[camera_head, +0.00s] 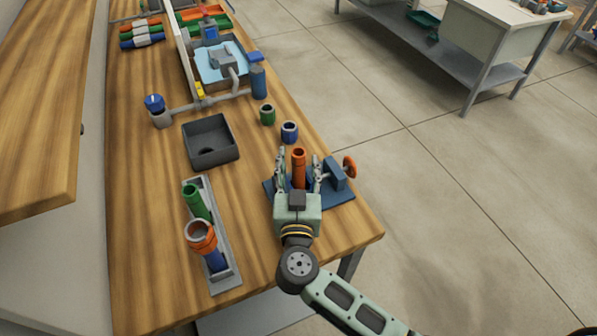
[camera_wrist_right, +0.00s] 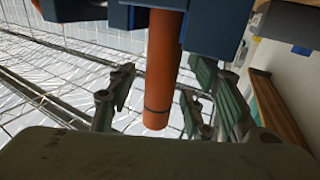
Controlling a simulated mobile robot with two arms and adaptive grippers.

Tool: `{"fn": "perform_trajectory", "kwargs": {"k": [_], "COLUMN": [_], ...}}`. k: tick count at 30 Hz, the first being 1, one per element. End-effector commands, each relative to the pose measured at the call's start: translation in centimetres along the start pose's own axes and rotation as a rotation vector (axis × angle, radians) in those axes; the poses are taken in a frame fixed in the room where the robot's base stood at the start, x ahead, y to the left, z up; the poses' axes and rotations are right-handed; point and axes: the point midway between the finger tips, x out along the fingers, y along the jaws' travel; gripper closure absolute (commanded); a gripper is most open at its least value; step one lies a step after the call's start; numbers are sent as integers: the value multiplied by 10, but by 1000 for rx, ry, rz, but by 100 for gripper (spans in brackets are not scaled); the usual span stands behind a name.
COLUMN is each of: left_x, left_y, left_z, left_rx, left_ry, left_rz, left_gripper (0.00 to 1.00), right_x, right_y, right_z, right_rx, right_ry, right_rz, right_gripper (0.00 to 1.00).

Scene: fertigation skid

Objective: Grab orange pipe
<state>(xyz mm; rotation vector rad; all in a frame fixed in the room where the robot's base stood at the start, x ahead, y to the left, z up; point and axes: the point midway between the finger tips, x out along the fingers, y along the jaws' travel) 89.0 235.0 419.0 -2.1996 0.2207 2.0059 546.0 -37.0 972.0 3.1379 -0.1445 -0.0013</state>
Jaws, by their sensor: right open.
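The orange pipe (camera_head: 299,172) stands upright at the blue vise (camera_head: 340,178) near the table's right edge. In the right wrist view the orange pipe (camera_wrist_right: 160,75) hangs down the picture from between the blue vise jaws (camera_wrist_right: 215,22), with a dark ring near its end. My right gripper (camera_head: 299,178) is open, with one finger on either side of the pipe. In the right wrist view the fingers (camera_wrist_right: 165,98) flank the pipe with visible gaps. My left gripper is not in view.
A grey rack (camera_head: 228,272) holds a green pipe (camera_head: 195,202) and a blue pipe with an orange collar (camera_head: 201,236). A dark square bin (camera_head: 210,156), a green ring (camera_head: 267,114) and a blue ring (camera_head: 289,132) stand nearby. The table's front right corner is bare.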

Motion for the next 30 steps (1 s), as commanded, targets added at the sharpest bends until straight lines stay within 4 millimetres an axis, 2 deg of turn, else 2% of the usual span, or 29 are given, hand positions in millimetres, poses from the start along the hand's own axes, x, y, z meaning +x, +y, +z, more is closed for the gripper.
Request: {"fn": "perform_trajectory", "kwargs": {"k": [3,18,30], "left_x": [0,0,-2], "left_y": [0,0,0], "left_z": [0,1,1], "left_rx": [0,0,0], "left_ry": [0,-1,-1], "left_rz": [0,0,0], "left_gripper": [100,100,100], "right_x": [0,-1,-1], "right_y": [0,0,0], "right_z": [0,0,-7], "right_rx": [1,1,3], "right_ry": [0,0,0], "right_rz": [0,0,0], "right_gripper": [55,99,100]}}
